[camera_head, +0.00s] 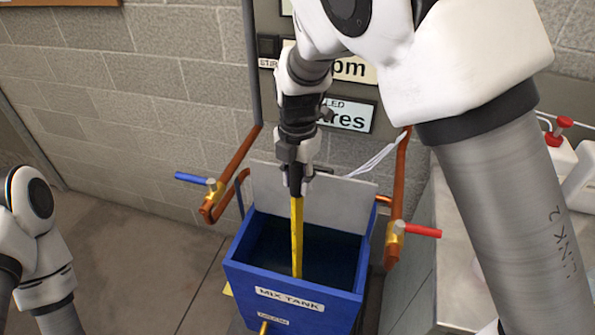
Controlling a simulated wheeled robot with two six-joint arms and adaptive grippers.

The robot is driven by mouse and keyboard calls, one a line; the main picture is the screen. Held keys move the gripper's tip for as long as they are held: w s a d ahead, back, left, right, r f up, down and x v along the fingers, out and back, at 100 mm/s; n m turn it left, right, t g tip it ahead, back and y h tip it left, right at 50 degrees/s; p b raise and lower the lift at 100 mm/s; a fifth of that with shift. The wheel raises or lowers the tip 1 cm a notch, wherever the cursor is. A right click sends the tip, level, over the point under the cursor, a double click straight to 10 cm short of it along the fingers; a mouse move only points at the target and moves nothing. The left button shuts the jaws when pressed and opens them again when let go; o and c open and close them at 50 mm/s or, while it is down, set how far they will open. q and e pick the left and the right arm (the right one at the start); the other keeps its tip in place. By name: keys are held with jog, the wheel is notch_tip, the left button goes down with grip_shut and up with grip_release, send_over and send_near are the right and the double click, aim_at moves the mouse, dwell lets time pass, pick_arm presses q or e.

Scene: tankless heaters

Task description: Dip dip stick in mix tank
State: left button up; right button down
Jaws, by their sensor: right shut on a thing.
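The blue mix tank (335,287) stands low in the middle, with a white "MIX TANK" label on its front and a dark inside. My right gripper (296,188) is above the tank's opening, shut on the top of the yellow dip stick (297,235). The stick points down, close to upright, and its lower part is within the tank's opening. I cannot tell whether its tip touches the dark contents. My left arm shows at the lower left edge, but its gripper is out of view.
Copper pipes flank the tank, with a blue-handled valve (192,179) on the left and a red-handled valve (423,230) on the right. A grey panel with signs is behind. A counter (455,235) with white jugs (561,155) is at right. The floor at left is clear.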

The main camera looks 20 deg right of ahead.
aim_at(297, 234)
notch_tip(297, 234, down, 16)
jog(key=b, duration=0.8)
jog(key=shift+f, duration=0.2)
jog(key=shift+f+b, duration=0.35)
jog(key=shift+f, duration=0.5)
jog(key=shift+f+b, duration=0.3)
jog(key=shift+f, duration=0.5)
dwell(1.2)
